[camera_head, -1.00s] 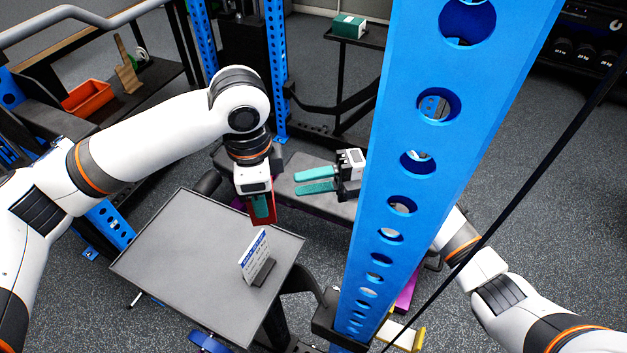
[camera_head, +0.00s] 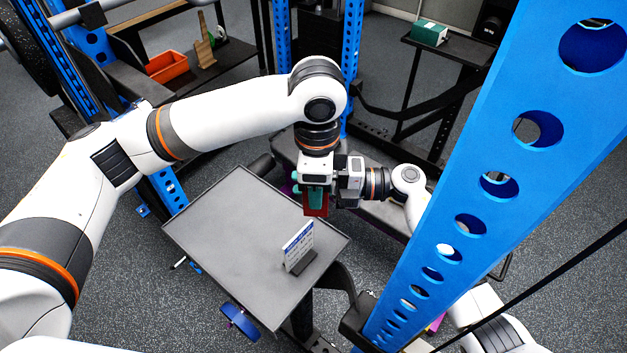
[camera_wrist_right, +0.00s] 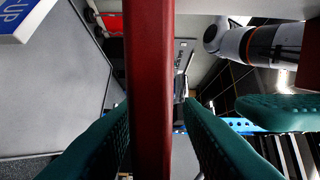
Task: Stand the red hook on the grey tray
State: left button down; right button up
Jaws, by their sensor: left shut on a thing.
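The red hook (camera_head: 316,211) hangs in my left gripper (camera_head: 313,198), which is shut on it just past the tray's far right edge. My right gripper (camera_head: 328,190) comes in from the right, close beside the left one. In the right wrist view the hook shows as an upright red bar (camera_wrist_right: 150,80) between the right gripper's teal fingers (camera_wrist_right: 156,112). These fingers are apart, with a gap visible on the bar's right side. The grey tray (camera_head: 235,225) is a flat tabletop with a thin rim; it also shows in the right wrist view (camera_wrist_right: 60,95).
A white and blue card (camera_head: 297,243) stands in a dark holder near the tray's right edge. The tray's left and middle are bare. A blue perforated upright (camera_head: 480,190) stands at the right, in front of my right arm. An orange bin (camera_head: 167,66) sits on a back-left shelf.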

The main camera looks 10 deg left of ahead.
pick_arm(q)
jog(key=shift+r, duration=0.1)
pick_arm(e)
jog(key=shift+c, duration=0.4)
jog(key=c, duration=0.6)
grip_shut()
jog(key=shift+r, duration=0.25)
pick_arm(q)
jog(key=c, duration=0.9)
grip_release()
pick_arm(e)
jog(key=shift+r, duration=0.1)
pick_arm(q)
jog(key=shift+o, duration=1.3)
